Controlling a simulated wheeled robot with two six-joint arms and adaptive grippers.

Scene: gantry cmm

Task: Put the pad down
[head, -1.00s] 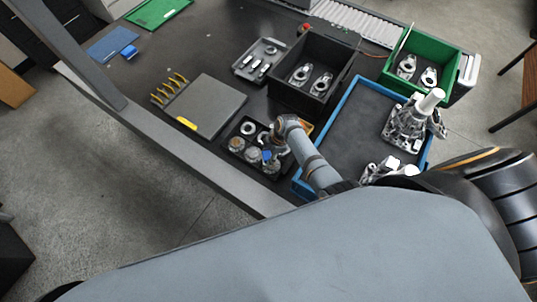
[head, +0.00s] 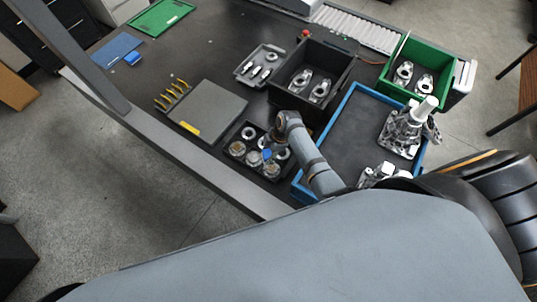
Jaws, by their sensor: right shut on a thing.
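My right arm reaches in from the lower right and its wrist bends down over a black parts tray (head: 236,147). My right gripper (head: 274,143) is small and partly hidden by its own wrist at the tray's right side. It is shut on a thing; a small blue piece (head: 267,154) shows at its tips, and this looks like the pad. Round metal parts (head: 250,158) lie in the tray close around it. I cannot tell whether the blue piece touches them. My left gripper is not in view.
A grey plate (head: 212,108) lies left of the tray, beside several yellow-handled tools (head: 170,95). A black bin (head: 330,68), a blue-rimmed tray (head: 345,105) and a green bin (head: 440,63) stand to the right. A blue mat (head: 112,50) lies far left. Dark table is clear between.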

